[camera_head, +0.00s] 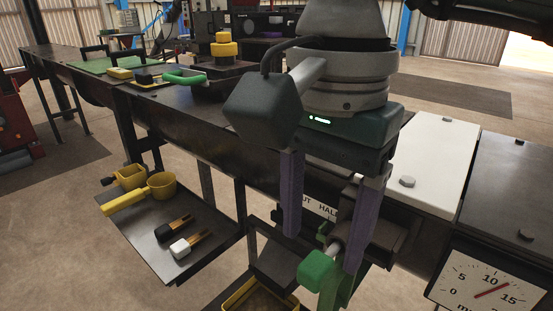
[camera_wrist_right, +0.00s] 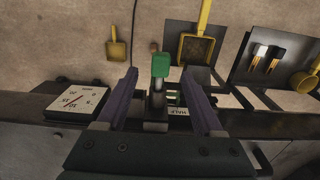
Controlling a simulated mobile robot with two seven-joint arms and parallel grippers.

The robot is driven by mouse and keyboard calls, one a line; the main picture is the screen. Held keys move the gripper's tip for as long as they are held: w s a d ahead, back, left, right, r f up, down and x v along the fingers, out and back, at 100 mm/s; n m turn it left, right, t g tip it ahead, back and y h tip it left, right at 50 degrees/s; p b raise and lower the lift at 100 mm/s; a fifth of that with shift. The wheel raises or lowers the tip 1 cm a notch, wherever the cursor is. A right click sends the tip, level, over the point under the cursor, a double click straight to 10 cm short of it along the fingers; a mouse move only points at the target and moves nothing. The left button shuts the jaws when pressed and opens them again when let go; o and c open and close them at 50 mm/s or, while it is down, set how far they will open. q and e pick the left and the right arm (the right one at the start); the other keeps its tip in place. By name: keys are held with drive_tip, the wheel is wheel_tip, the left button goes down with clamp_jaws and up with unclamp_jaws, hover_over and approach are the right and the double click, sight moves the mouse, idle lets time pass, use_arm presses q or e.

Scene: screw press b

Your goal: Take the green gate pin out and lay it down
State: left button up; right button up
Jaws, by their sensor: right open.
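The green gate pin (camera_head: 315,270) has a blocky green handle on a short grey shaft. It sits at the front of the bench, low in the head view, beside a green bracket (camera_head: 335,293). My right gripper (camera_head: 323,250) points down over it with two purple fingers, open and empty. In the right wrist view the pin's green handle (camera_wrist_right: 160,65) shows between the spread fingertips (camera_wrist_right: 161,73), with a gap on both sides. How deep the shaft sits is hidden. My left gripper is not in view.
A shelf (camera_head: 165,245) with a yellow scoop (camera_head: 160,188) and two small brushes or plugs hangs left of the pin. A yellow-edged tray (camera_head: 250,297) lies below. A dial gauge (camera_head: 490,285) stands at right. A white plate (camera_head: 432,165) lies on the bench.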

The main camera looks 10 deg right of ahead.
sight(317, 262)
drive_tip(key=shift+f, duration=1.7)
clamp_jaws()
